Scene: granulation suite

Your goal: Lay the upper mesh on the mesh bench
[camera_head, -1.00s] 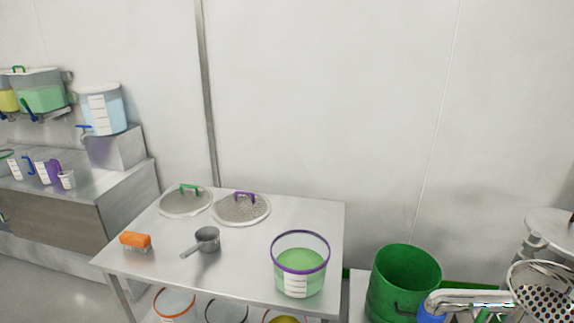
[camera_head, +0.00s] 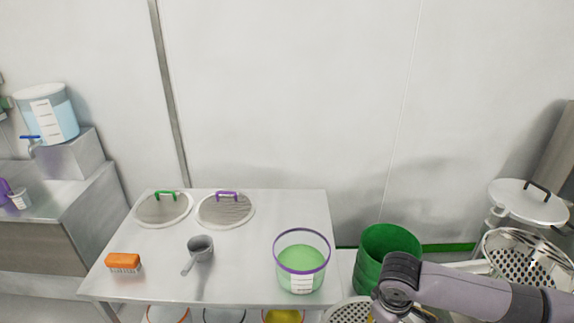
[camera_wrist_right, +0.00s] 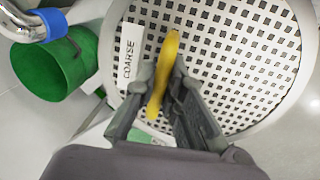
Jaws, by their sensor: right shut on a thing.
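A round pale mesh (camera_wrist_right: 225,50) with square holes, a white "COARSE" label and a yellow handle (camera_wrist_right: 168,55) fills much of the right wrist view. My right gripper (camera_wrist_right: 162,72) is shut on this yellow handle. In the head view, part of the held mesh (camera_head: 347,312) shows at the bottom edge, right of the steel bench (camera_head: 225,282). Two round meshes lie at the back of that bench, one with a green handle (camera_head: 162,212) and one with a purple handle (camera_head: 225,214). My left gripper is out of view.
An orange brush (camera_head: 124,262), a metal scoop (camera_head: 200,249) and a purple-rimmed tub of green material (camera_head: 301,260) stand on the bench. A green bin (camera_head: 385,245) is right of it. A perforated steel basket (camera_head: 515,258) is farther right. The bench's front middle is clear.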

